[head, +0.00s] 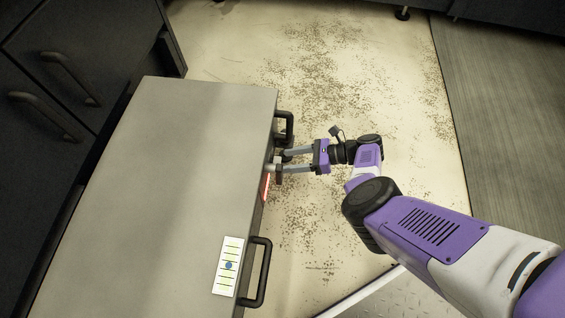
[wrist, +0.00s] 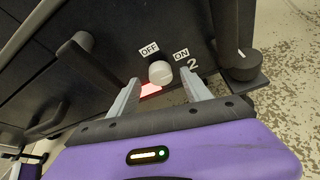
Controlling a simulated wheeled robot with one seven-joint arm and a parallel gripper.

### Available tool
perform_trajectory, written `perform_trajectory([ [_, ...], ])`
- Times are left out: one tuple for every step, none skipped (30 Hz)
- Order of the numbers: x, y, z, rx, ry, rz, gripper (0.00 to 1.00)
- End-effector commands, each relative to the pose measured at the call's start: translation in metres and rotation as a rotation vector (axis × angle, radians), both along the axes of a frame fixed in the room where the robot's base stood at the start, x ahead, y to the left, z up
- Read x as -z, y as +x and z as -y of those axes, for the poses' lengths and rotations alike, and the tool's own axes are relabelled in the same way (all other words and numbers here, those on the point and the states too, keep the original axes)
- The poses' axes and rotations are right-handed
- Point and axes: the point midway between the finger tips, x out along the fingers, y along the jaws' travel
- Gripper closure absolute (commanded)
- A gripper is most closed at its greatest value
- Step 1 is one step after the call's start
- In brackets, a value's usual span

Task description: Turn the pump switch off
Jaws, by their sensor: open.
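The pump switch (wrist: 160,72) shows in the wrist view as a white, rounded knob on a dark front panel. An OFF label (wrist: 149,48) is at its upper left and an ON label (wrist: 181,55) at its upper right. I cannot tell which way the switch is set. My gripper (head: 279,161) is open at the front face of the grey-topped unit in the head view. In the wrist view its two fingers lie on either side of the knob; contact is unclear. The head view does not show the switch clearly.
The grey-topped unit (head: 170,170) has black handles (head: 262,275) on its front. A red-lit patch (wrist: 151,90) is just below the switch. A black knob (wrist: 240,66) stands to the right, near a "2". Speckled floor (head: 320,60) lies open beyond my arm.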

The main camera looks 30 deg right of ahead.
Motion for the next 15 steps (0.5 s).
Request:
perform_trajectory([
  [0.006,0.003,-0.007,-0.002,0.0,0.0,0.43],
  [0.007,0.005,-0.01,-0.002,0.0,0.0,0.43],
  [0.008,0.008,-0.014,-0.003,0.0,0.001,0.43],
  [0.01,0.009,-0.016,-0.001,0.0,0.001,0.43],
  [0.01,0.01,-0.018,0.0,0.0,0.001,0.43],
  [0.011,0.012,-0.021,-0.001,-0.001,0.0,0.43],
  [0.012,0.012,-0.022,-0.001,-0.001,0.0,0.43],
  [0.012,0.013,-0.023,-0.001,-0.001,0.0,0.43],
  [0.012,0.014,-0.024,0.0,-0.002,0.0,0.43],
  [0.012,0.014,-0.024,0.0,-0.002,0.0,0.43],
  [0.012,0.014,-0.025,0.0,-0.002,0.0,0.43],
  [0.012,0.014,-0.025,0.0,-0.002,0.0,0.43],
  [0.012,0.014,-0.025,0.001,-0.002,0.001,0.43],
  [0.012,0.014,-0.025,0.001,-0.002,0.001,0.43],
  [0.012,0.014,-0.025,0.001,-0.002,0.001,0.43],
])
